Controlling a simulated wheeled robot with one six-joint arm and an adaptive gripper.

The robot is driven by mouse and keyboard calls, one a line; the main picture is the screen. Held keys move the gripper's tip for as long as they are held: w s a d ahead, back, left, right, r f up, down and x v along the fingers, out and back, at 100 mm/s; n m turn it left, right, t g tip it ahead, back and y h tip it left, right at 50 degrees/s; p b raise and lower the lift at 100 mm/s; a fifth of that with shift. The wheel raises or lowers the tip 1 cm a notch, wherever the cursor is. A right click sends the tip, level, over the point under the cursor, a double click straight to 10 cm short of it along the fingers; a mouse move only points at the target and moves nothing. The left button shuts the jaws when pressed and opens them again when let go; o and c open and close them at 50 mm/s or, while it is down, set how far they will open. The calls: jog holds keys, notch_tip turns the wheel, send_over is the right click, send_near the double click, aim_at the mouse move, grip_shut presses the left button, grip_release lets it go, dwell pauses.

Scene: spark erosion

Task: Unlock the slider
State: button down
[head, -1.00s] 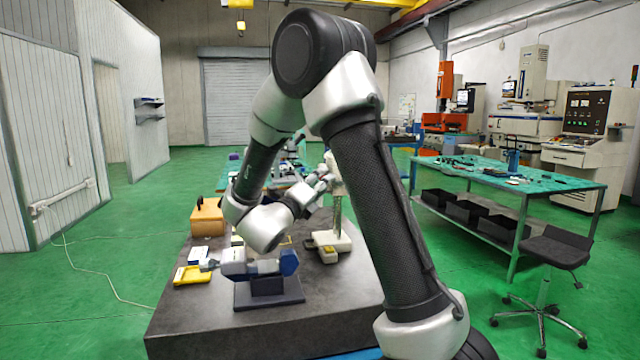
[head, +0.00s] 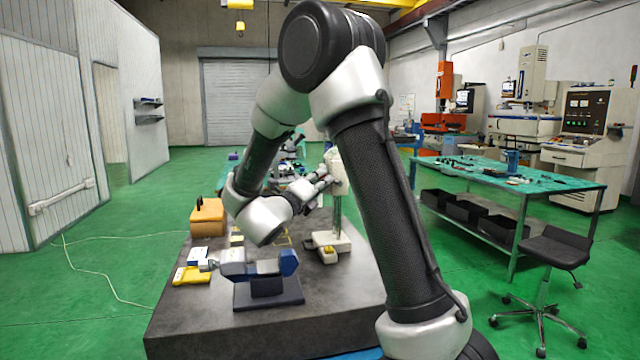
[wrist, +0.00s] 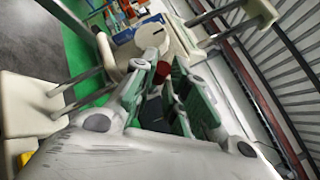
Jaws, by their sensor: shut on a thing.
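A stand with a white base (head: 338,241), a slim upright column (head: 337,208) and a cream-white head, likely the slider (head: 337,165), stands on the dark slab. My gripper (head: 324,180) reaches the left side of that head. In the wrist view my gripper (wrist: 163,78) has its green-padded fingers closed around a small dark red knob (wrist: 163,70). A cream round part of the head (wrist: 151,36) lies just beyond the fingertips. Most of the knob is hidden by the fingers, so I cannot tell whether the lock is tight or loose.
On the dark slab (head: 200,325) a blue-and-grey clamp-like device (head: 262,266) stands in front, with a yellow tray (head: 190,276) and an orange-brown box (head: 207,218) at left. A green-topped bench (head: 500,172) and a stool (head: 553,252) stand at right.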

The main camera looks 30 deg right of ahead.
jog(key=shift+s+d+r+m+g+y, duration=0.1)
jog(key=shift+d+r+m+g+y, duration=0.3)
jog(key=shift+r+m+y, duration=0.4)
jog(key=shift+s+d+r+m+g+y, duration=0.15)
jog(key=shift+r+m+g+y, duration=0.35)
jog(key=shift+m+y, duration=0.5)
jog(key=shift+d, duration=0.1)
jog(key=shift+w, duration=0.1)
jog(key=c, duration=1.4)
grip_release()
jog(key=v, duration=1.2)
jog(key=shift+f, duration=0.1)
